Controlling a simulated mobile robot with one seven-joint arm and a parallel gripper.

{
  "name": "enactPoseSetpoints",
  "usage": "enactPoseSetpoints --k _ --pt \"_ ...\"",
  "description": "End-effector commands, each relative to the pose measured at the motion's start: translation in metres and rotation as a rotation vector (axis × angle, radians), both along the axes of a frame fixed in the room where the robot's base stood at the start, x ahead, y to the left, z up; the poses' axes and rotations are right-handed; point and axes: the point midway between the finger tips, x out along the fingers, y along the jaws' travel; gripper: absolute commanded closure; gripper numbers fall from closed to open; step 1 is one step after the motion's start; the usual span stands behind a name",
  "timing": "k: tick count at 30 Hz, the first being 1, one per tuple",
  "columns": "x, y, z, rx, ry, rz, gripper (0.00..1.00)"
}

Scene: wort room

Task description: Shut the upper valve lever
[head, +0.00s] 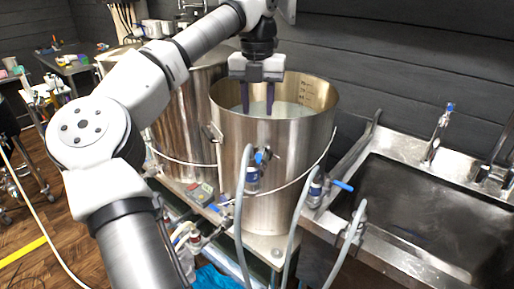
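The highest blue valve lever (266,155) sits on the front of the near steel kettle (232,165), above a hose fitting. It looks short from this angle, and its exact direction is hard to tell. A second blue lever (342,185) sticks out to the right, lower down. A third blue lever (214,208) is at the lower left of the kettle. My gripper (258,112) points down in line with the kettle's open mouth, above the highest lever in the picture. Its two dark purple fingers are apart with nothing between them. It does not touch any lever.
Grey hoses (242,215) hang from the valves in front of the kettle. A steel sink (420,215) with taps stands at the right. Another kettle (180,120) stands behind my arm at the left. A dark plank wall (420,60) closes off the back.

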Motion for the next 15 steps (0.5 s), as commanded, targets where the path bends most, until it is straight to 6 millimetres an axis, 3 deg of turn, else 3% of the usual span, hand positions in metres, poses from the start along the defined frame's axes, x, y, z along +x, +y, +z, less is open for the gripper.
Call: enactPoseSetpoints --k 5,15 --pt "0.0 0.003 -0.016 0.011 0.004 0.008 0.62" --pt "-0.001 0.002 -0.086 0.005 0.006 0.004 0.62"
